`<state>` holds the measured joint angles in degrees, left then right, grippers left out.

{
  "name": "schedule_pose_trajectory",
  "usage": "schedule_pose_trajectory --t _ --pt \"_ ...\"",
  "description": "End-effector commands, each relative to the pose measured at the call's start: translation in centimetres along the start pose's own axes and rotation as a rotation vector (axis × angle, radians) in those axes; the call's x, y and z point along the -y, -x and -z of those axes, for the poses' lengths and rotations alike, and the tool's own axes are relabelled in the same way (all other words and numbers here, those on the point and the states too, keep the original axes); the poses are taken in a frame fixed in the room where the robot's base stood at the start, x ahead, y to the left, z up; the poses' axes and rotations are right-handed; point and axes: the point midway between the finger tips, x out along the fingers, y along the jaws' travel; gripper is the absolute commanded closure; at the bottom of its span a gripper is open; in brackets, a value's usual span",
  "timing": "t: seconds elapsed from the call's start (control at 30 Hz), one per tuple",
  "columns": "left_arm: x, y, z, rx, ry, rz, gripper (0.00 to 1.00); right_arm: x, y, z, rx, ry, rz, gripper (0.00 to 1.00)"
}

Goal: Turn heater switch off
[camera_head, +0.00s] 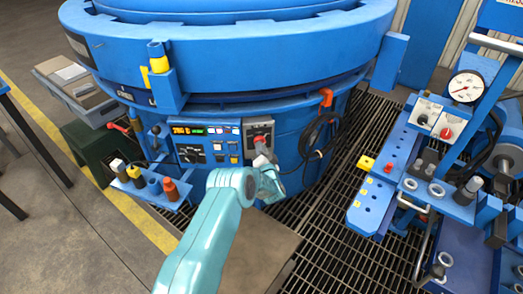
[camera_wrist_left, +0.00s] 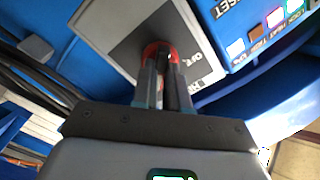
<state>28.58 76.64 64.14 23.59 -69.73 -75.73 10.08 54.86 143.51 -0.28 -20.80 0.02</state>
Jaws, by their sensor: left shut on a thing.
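The heater switch (camera_head: 260,141) is a red and dark rotary knob on a grey plate (camera_head: 258,125) on the front of the blue furnace. In the wrist view the switch (camera_wrist_left: 158,49) shows a red ring at its base, on the grey plate (camera_wrist_left: 120,30) with partly hidden lettering. My left gripper (camera_head: 264,158) reaches the switch from the front. In the wrist view its two fingers (camera_wrist_left: 164,88) are shut on the dark handle of the switch. The fingers hide part of the knob, so its exact setting is hard to tell. My right gripper is out of view.
A control panel (camera_head: 206,142) with lit displays and buttons is just left of the switch. Black cables (camera_head: 318,135) hang to its right. A shelf (camera_head: 150,190) with coloured pieces juts out at left. A blue bench (camera_head: 385,195) with a gauge stands at right, beyond open floor grating.

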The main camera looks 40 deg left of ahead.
Motion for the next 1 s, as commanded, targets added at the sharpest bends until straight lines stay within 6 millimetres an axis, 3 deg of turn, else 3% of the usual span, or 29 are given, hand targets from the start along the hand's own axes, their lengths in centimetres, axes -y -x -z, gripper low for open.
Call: schedule_pose_trajectory --t 0.27,1.0 --pt "-0.3 0.0 -0.3 0.001 0.163 0.002 1.0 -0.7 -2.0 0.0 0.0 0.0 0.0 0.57" --pt "-0.4 0.0 -0.4 0.0 0.862 0.002 1.0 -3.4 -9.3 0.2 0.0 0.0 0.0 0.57"
